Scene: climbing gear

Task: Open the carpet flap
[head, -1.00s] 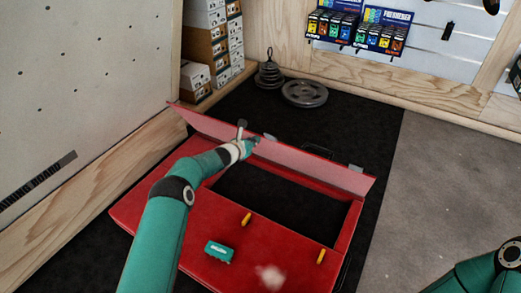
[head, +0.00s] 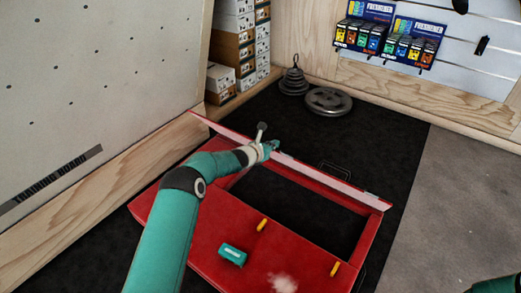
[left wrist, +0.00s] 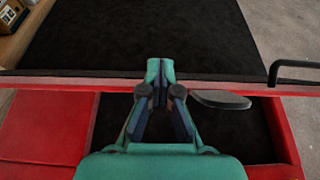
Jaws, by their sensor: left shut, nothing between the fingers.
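The red carpet flap (head: 315,176) stands raised at the far side of the red crash pad (head: 197,229), seen nearly edge-on in the head view. In the left wrist view the flap (left wrist: 60,84) is a thin red strip across the picture. The pad's dark inner opening (head: 310,210) is exposed. My left gripper (head: 272,148) is at the flap's upper edge, left of its middle. Its fingers (left wrist: 158,82) are shut with nothing between them. Whether they touch the flap is unclear. Of my right arm, only a teal piece shows at the bottom right corner; its gripper is out of view.
Two yellow tabs (head: 262,225) and a teal block (head: 233,255) are on the pad's near part, beside a white chalky patch (head: 283,283). Weight plates (head: 328,101) lie on the black mat (head: 396,135) behind. A slanted wall (head: 100,80) stands on the left.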

